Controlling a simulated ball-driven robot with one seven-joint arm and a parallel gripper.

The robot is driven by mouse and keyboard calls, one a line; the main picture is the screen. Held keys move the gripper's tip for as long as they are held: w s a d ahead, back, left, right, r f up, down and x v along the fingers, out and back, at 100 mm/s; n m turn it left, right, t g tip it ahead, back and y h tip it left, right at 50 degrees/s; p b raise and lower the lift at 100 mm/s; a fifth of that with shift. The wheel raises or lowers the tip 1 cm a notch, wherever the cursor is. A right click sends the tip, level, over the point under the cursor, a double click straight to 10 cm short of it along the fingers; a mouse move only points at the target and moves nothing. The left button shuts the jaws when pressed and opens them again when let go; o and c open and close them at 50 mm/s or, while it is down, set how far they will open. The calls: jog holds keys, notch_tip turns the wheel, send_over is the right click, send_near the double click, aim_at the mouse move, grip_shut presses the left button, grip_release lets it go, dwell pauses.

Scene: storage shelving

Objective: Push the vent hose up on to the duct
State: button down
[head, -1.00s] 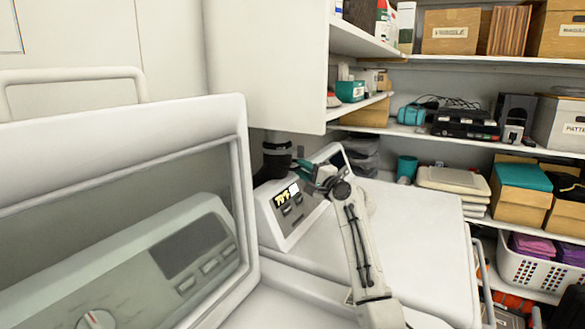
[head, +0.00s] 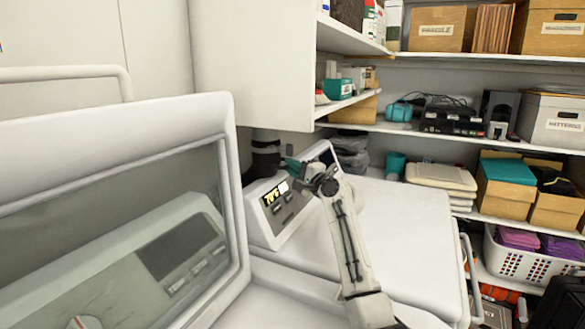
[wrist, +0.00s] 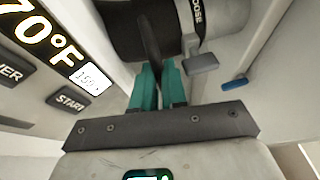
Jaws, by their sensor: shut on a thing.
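In the head view, the black vent hose (head: 262,163) stands in the gap behind the white machine's control panel, below the wall cabinet. A thin light band crosses the black column near its top; I cannot tell there where hose ends and duct begins. My gripper (wrist: 156,72), with teal fingers, is shut on a thin dark part of the hose. In the head view, my gripper (head: 294,165) is partly hidden by my wrist.
The control panel (head: 276,202) with its lit display lies close left of my gripper. A wall cabinet (head: 255,65) hangs above. A raised lid with a window (head: 120,95) stands at left. Loaded shelves (head: 440,140) fill the right. The machine's white top (head: 395,225) is bare.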

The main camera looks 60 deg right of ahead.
notch_tip(320, 180, up, 3)
jog(key=shift+f+p, duration=0.15)
jog(key=shift+p, duration=0.8)
jog(key=c, duration=1.4)
grip_release()
jog(key=shift+c, duration=0.2)
jog(key=shift+s+f, duration=0.1)
jog(key=shift+f, duration=0.05)
